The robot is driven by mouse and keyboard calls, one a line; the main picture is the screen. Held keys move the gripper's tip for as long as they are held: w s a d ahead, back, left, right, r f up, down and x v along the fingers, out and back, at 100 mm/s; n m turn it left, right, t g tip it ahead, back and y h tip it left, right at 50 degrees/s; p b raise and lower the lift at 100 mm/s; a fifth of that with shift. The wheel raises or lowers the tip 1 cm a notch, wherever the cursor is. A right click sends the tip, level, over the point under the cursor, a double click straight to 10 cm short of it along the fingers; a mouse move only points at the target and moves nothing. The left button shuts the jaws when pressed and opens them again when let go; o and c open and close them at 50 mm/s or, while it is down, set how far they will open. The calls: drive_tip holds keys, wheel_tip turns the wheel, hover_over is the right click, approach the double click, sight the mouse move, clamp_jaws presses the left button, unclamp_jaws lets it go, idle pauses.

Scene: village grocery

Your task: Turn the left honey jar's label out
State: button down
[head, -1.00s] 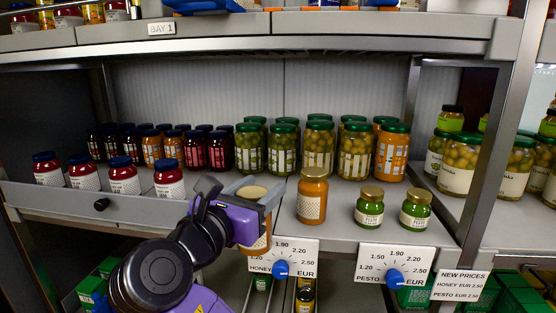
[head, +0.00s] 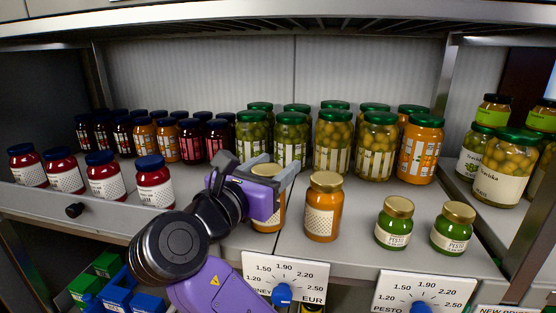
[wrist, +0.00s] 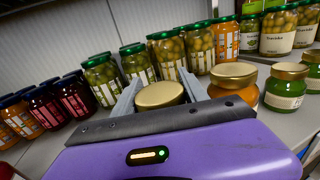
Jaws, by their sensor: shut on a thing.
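The left honey jar (head: 268,216) has a gold lid and an amber body. In the head view it is upright at the shelf's front, partly hidden by my gripper (head: 275,175). My gripper is shut on it, with fingers at both sides near the lid. A pale patterned patch shows low on its front; I cannot tell if this is the label. In the wrist view the jar's gold lid (wrist: 159,94) sits between the fingers of my gripper (wrist: 158,98). The other honey jar (head: 323,208) stands just to the right, a pale dotted patch facing out.
Two green pesto jars (head: 394,224) stand further right. Tall green-lidded jars (head: 333,143) stand behind. Red jam jars (head: 154,183) line the left front. A honey price dial (head: 283,290) hangs on the shelf edge below. Bare shelf (head: 350,225) lies between honey and pesto.

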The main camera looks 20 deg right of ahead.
drive_tip(key=shift+w+d+t+y+b, duration=0.1)
drive_tip(key=shift+w+t+y+b, duration=0.05)
drive_tip(key=shift+t+y+b, duration=0.2)
drive_tip(key=n+t+y+b, duration=0.3)
drive_tip(key=b, duration=0.1)
drive_tip(key=shift+w+a+f, duration=0.1)
drive_tip(key=shift+w+a, duration=0.15)
drive_tip(key=shift+w+a+r+n+t+y+p, duration=0.1)
drive_tip(key=shift+r+n+t+y+p, duration=0.05)
drive_tip(key=shift+n+t+y+p, duration=0.3)
drive_tip(key=shift+a+r+n+t+y+p, duration=0.15)
drive_tip(key=shift+n+t+y+p, duration=0.1)
drive_tip(key=shift+n+y, duration=0.25)
drive_tip(key=shift+w+n+t+y+p, duration=0.1)
drive_tip(key=shift+n+t+y+p, duration=0.2)
drive_tip(key=shift+y, duration=0.3)
drive_tip(key=shift+a+f, duration=0.1)
drive_tip(key=shift+f, duration=0.25)
drive_tip(key=c, duration=0.7)
unclamp_jaws()
drive_tip(key=shift+o, duration=0.9)
